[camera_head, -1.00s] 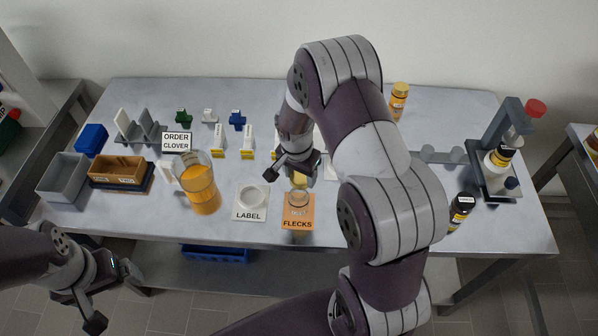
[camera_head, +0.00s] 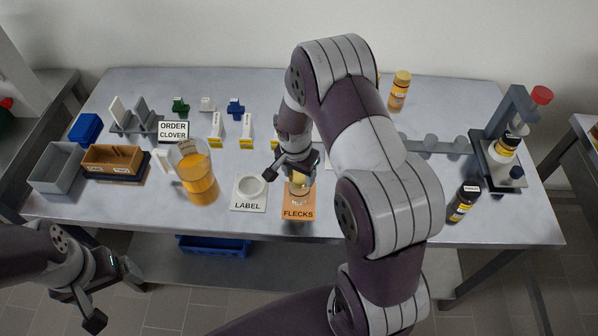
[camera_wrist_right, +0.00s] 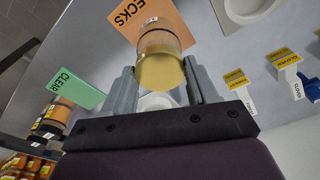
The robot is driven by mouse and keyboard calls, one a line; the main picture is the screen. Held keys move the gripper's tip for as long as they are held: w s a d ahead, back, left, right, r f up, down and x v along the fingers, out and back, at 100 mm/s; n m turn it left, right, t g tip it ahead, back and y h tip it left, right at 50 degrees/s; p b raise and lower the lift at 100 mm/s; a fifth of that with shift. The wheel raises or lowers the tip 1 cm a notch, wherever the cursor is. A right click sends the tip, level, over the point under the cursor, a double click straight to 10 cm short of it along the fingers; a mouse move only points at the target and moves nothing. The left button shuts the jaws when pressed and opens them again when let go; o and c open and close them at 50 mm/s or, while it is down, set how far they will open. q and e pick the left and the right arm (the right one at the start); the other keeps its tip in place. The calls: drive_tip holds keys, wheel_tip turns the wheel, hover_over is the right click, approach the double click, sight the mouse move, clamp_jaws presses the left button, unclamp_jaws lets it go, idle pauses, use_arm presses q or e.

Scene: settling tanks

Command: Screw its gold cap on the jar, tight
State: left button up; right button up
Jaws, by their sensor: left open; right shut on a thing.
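The glass jar (camera_head: 300,200) stands upright on the orange FLECKS mat (camera_head: 297,214) near the table's front edge. It also shows in the right wrist view (camera_wrist_right: 162,22). My right gripper (camera_head: 298,175) is above the jar, pointing down, shut on the gold cap (camera_wrist_right: 161,73). The cap sits between the two fingers in line with the jar's mouth, at or very close to the rim. I cannot tell whether any thread is engaged. My left gripper (camera_head: 112,293) is open and empty, in front of the table at the lower left.
Left of the jar are a white LABEL mat (camera_head: 238,206) with a ring and a tall amber container (camera_head: 197,180). A dark bottle (camera_head: 462,203) and a grey stand (camera_head: 492,160) are at the right. A gold-capped amber jar (camera_head: 399,92) stands at the back.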

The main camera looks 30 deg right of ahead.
drive_tip(key=shift+f+b, duration=0.8)
drive_tip(key=shift+b, duration=0.05)
idle(1.6)
drive_tip(key=o, duration=1.3)
drive_tip(key=shift+r+p, duration=2.7)
drive_tip(key=shift+r, duration=0.95)
drive_tip(key=shift+f, duration=0.1)
